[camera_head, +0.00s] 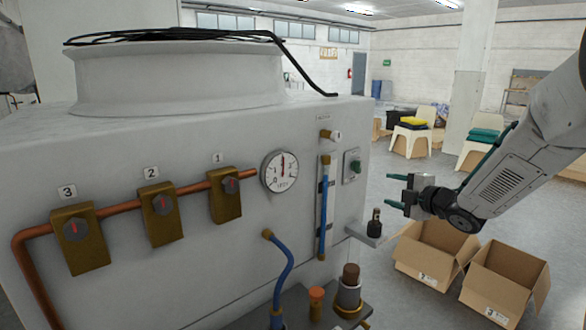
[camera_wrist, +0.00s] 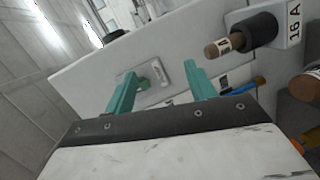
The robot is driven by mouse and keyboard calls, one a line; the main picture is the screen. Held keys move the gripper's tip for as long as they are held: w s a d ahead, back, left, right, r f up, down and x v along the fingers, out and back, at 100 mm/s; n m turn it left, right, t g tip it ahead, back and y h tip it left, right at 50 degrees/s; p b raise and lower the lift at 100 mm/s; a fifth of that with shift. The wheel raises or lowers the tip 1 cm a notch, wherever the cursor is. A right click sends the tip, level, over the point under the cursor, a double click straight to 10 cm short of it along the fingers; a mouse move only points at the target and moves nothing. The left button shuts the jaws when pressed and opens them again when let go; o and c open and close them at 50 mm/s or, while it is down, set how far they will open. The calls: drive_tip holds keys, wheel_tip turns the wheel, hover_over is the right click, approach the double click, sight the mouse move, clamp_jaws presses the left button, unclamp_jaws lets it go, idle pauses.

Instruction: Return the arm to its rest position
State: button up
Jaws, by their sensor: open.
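My gripper (camera_head: 396,190) is open and empty, to the right of the grey washer cabinet (camera_head: 130,265) in the head view. Its teal fingers point left toward the cabinet. In the wrist view my gripper (camera_wrist: 157,85) shows its two teal fingers spread apart, with a green knob on a pale plate beyond them. That green knob (camera_head: 355,166) is on the cabinet's right side in the head view. My fingers look apart from it. A small dark fitting (camera_head: 374,222) sits on a bracket below my fingers. My arm comes in from the right.
A round gauge (camera_head: 281,172), a blue tube (camera_head: 325,205) and numbered valves (camera_head: 160,215) are on the cabinet front. Open cardboard boxes (camera_head: 436,254) stand on the floor below my gripper. Chairs (camera_head: 411,138) stand behind. A fitting with a 16 A label (camera_wrist: 262,27) is close in the wrist view.

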drive_tip(key=s+d+f+m+g+h, duration=0.2)
drive_tip(key=d+f+m+h, duration=0.2)
drive_tip(key=d+m+h, duration=0.15)
drive_tip(key=s+d+f+m+g+h, duration=0.1)
drive_tip(key=s+d+m+g+h, duration=0.3)
drive_tip(key=s+m, duration=0.55)
drive_tip(key=s+a+r+m+g+y, duration=0.1)
drive_tip(key=s+a, duration=0.3)
drive_tip(key=s, duration=0.6)
drive_tip(key=s+a+r+m+g+y, duration=0.1)
drive_tip(key=s+a+r+m+g, duration=0.2)
drive_tip(key=s, duration=0.8)
drive_tip(key=s+a+r+m+g+y, duration=0.1)
drive_tip(key=s+a+r+m+g, duration=0.1)
drive_tip(key=s+a, duration=0.5)
drive_tip(key=s+g, duration=0.1)
drive_tip(key=s, duration=0.2)
drive_tip(key=shift+s+m+g, duration=0.3)
drive_tip(key=shift+s, duration=0.1)
drive_tip(key=shift+s+a+r, duration=0.1)
drive_tip(key=shift+a+r, duration=0.05)
drive_tip(key=shift+r, duration=0.2)
drive_tip(key=shift+c, duration=0.3)
